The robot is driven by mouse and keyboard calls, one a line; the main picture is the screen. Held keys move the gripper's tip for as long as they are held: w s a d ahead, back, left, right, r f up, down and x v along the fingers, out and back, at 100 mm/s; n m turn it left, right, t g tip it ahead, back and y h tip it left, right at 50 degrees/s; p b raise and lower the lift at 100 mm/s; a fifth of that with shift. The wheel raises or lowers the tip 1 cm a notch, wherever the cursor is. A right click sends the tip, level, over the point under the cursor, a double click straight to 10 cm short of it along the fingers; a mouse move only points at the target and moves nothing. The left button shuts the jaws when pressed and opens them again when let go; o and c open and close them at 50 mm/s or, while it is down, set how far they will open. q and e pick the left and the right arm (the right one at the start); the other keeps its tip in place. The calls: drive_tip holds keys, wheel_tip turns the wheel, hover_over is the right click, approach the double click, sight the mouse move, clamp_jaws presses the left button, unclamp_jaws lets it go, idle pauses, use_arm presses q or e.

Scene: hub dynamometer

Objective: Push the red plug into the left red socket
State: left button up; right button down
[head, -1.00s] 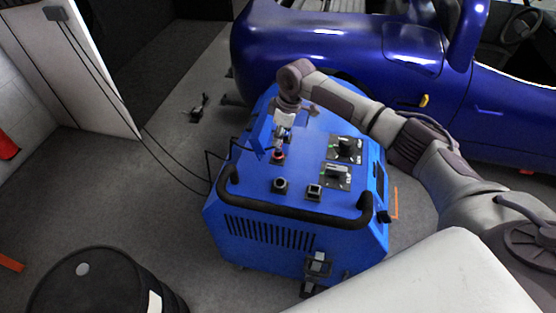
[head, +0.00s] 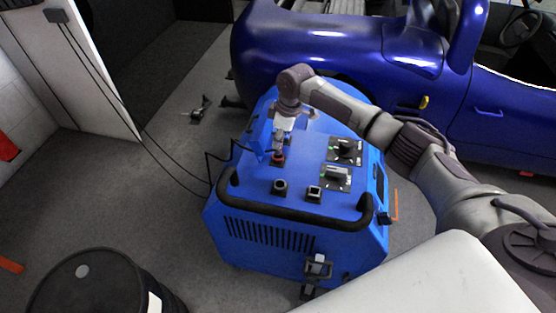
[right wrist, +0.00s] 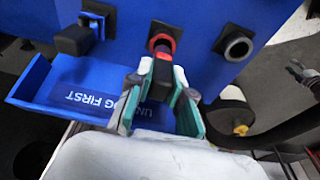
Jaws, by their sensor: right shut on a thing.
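My right gripper (head: 280,138) reaches down to the top of the blue cabinet (head: 325,220). In the right wrist view its green-padded fingers (right wrist: 160,92) are shut on the dark body of the red plug (right wrist: 162,72). The plug's front end is at the left red socket (right wrist: 162,42), whose red ring shows on a black square plate. They look lined up and touching, but I cannot tell how deep the plug sits. My left gripper is not seen.
A blue flap (right wrist: 60,90) with white lettering is close beside the fingers. A grey-ringed socket (right wrist: 236,47) is to the right. A black handle bar (head: 295,212) edges the cabinet front, with knobs (head: 338,176) behind. A blue car (head: 340,50) stands beyond.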

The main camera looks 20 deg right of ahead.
drive_tip(key=shift+f, duration=0.1)
idle(0.3)
drive_tip(key=shift+f+b, duration=0.5)
drive_tip(key=shift+f, duration=0.9)
drive_tip(key=c, duration=1)
unclamp_jaws()
drive_tip(key=shift+r, duration=0.1)
drive_tip(key=r, duration=0.4)
drive_tip(key=s+d+r, duration=0.1)
drive_tip(key=r, duration=0.2)
drive_tip(key=d+r, duration=0.1)
drive_tip(key=r, duration=0.3)
drive_tip(key=shift+s+r, duration=0.2)
drive_tip(key=shift+r, duration=0.15)
